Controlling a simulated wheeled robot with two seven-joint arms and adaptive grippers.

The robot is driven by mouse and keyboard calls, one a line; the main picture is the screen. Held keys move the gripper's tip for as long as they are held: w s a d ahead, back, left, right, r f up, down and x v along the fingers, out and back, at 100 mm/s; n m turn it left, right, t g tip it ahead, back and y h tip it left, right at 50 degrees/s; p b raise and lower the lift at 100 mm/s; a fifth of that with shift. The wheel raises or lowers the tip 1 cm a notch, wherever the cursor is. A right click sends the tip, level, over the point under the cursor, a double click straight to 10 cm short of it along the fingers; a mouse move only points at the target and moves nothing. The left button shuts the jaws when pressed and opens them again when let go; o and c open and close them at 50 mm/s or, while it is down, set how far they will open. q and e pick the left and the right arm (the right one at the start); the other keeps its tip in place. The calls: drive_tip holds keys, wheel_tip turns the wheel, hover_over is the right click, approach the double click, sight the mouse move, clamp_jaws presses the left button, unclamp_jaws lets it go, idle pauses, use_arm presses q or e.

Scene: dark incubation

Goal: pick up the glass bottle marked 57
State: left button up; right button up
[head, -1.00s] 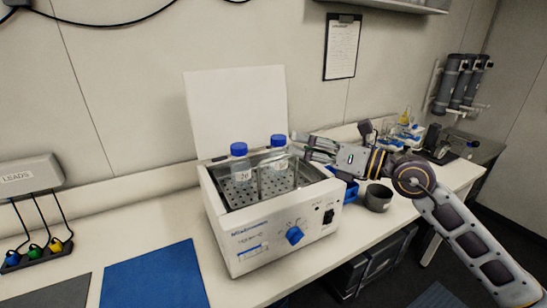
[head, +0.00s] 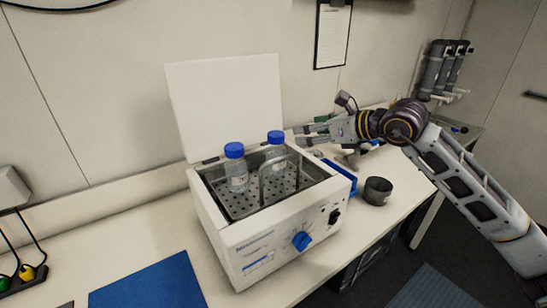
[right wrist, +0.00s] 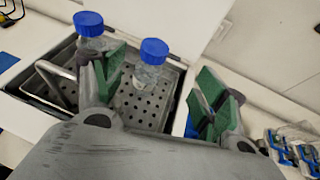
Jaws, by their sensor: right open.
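Two clear glass bottles with blue caps stand upright in an open white water bath (head: 222,236). The left bottle (head: 237,176) has a white label too small to read surely; the right bottle (head: 276,152) stands at the back, its label unreadable. In the right wrist view the left bottle (right wrist: 90,38) is partly behind a finger, and the right bottle (right wrist: 149,70) appears between the fingers. My right gripper (head: 308,132) is open and empty, just right of the right bottle; its green pads show in the wrist view (right wrist: 160,82). My left gripper is out of view.
The bath's raised lid (head: 225,105) stands behind the bottles. A metal handle (head: 278,178) rises in the bath before the right bottle. A dark cup (head: 377,191) and a blue rack (head: 341,178) stand to the right. A blue mat (head: 150,285) lies front left.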

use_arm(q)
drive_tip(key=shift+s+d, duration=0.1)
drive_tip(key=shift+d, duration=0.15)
use_arm(e)
drive_tip(key=p, duration=0.2)
approach(278, 133)
drive_tip(key=x, duration=0.4)
drive_tip(key=shift+w+a+f, duration=0.15)
drive_tip(key=shift+w+a, duration=0.15)
drive_tip(key=shift+w, duration=0.05)
drive_tip(key=shift+w+a+f, duration=0.1)
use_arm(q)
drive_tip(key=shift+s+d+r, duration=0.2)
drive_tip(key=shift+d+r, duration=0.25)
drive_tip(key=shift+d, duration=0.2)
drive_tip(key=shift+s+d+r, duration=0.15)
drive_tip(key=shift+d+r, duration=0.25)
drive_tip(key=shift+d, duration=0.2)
